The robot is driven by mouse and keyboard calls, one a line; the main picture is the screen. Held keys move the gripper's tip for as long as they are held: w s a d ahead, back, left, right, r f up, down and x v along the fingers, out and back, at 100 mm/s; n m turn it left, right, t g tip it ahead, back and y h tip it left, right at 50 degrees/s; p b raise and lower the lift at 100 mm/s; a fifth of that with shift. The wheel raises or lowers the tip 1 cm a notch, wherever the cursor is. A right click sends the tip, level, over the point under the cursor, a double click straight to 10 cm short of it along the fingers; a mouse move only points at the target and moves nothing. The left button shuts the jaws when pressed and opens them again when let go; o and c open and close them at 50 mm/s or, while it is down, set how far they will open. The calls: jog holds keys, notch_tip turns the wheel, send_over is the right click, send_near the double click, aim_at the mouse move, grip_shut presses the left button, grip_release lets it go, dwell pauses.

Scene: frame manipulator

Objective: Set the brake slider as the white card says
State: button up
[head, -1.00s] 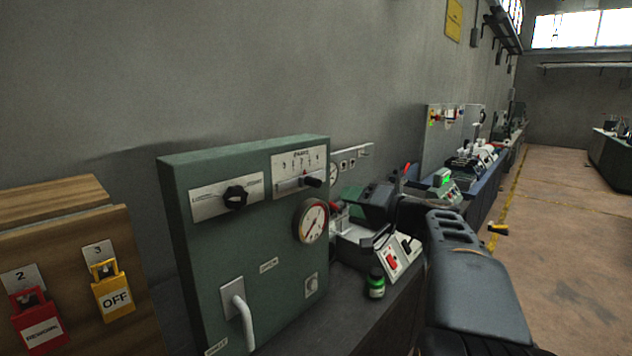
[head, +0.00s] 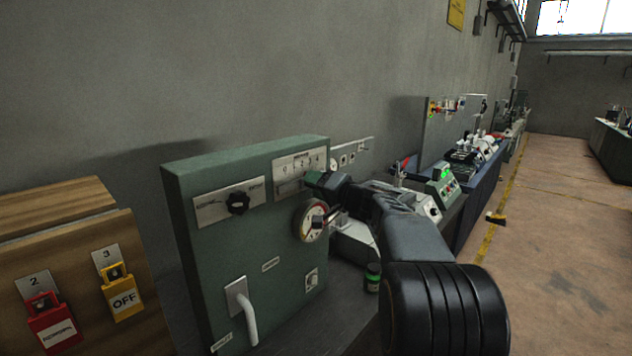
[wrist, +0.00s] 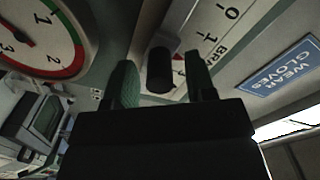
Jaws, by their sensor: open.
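The brake slider plate (head: 298,163) is a pale scale strip at the top right of the green panel (head: 215,270). In the wrist view the plate (wrist: 213,32) shows the digits 0 and 1 and part of the word BRAKE. The black slider knob (wrist: 159,68) stands out from it. My gripper (head: 315,182) is in front of the plate and hides the knob in the head view. In the wrist view my gripper (wrist: 161,84) is open, with one green finger on each side of the knob. I cannot tell whether they touch it. I cannot make out the white card.
A round gauge (head: 312,221) sits just below the slider, close under my gripper. A rotary knob (head: 238,203) and a white lever handle (head: 246,312) are on the same panel. A wooden box with padlocks (head: 48,322) stands left. A small green bottle (head: 373,277) stands on the bench.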

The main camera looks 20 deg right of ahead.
jog(key=shift+w+a, duration=0.1)
jog(key=shift+w, duration=0.1)
jog(key=shift+c, duration=0.3)
grip_shut()
jog(key=shift+f, duration=0.1)
